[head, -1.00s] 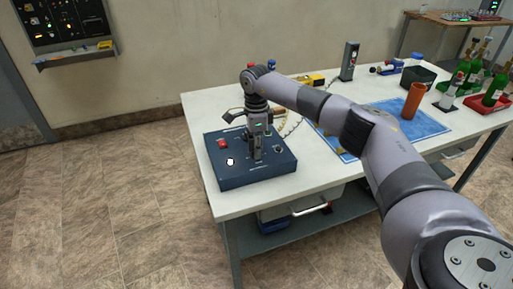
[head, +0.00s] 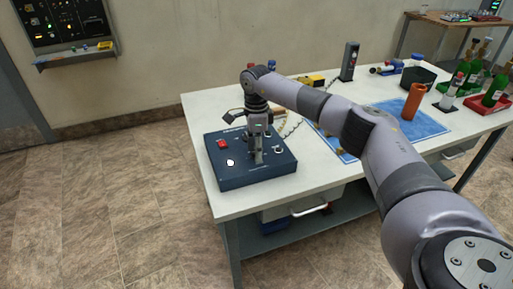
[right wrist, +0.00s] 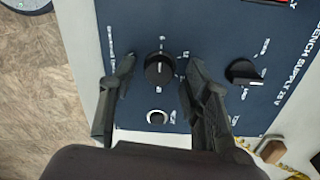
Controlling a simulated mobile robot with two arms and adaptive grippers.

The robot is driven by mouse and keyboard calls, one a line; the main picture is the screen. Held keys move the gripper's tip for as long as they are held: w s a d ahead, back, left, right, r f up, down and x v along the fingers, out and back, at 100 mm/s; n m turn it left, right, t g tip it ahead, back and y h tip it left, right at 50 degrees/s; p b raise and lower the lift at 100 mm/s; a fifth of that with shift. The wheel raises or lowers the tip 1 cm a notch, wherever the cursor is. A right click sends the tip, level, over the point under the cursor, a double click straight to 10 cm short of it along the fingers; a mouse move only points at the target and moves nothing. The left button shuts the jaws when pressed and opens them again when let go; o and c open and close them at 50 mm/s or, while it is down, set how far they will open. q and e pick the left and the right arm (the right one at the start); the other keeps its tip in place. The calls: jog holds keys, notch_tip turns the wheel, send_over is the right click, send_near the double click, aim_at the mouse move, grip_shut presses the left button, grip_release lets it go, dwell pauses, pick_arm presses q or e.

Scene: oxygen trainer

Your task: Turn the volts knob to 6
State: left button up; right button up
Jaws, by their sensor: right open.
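The dark blue bench supply box (head: 232,180) sits at the near left corner of the white table. In the right wrist view its panel (right wrist: 215,35) carries a round black knob (right wrist: 159,70) and a second black knob (right wrist: 242,72) to its right. The small lettering by the knobs is too blurred for me to tell which is marked volts. My right gripper (right wrist: 160,75) points down at the panel, open, with one finger on each side of the round knob. I cannot tell whether the fingers touch it. In the head view the gripper (head: 257,157) hides part of the panel.
A red switch (head: 222,143) and a pale round part (head: 230,162) are on the box top. A blue mat (head: 425,125), an orange cylinder (head: 413,101) and green bottles (head: 496,90) stand farther right. The table's left edge is close to the box.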

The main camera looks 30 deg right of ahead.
notch_tip(320, 180, up, 12)
jog(key=shift+w, duration=0.25)
dwell(0.4)
jog(key=shift+d, duration=0.1)
dwell(0.3)
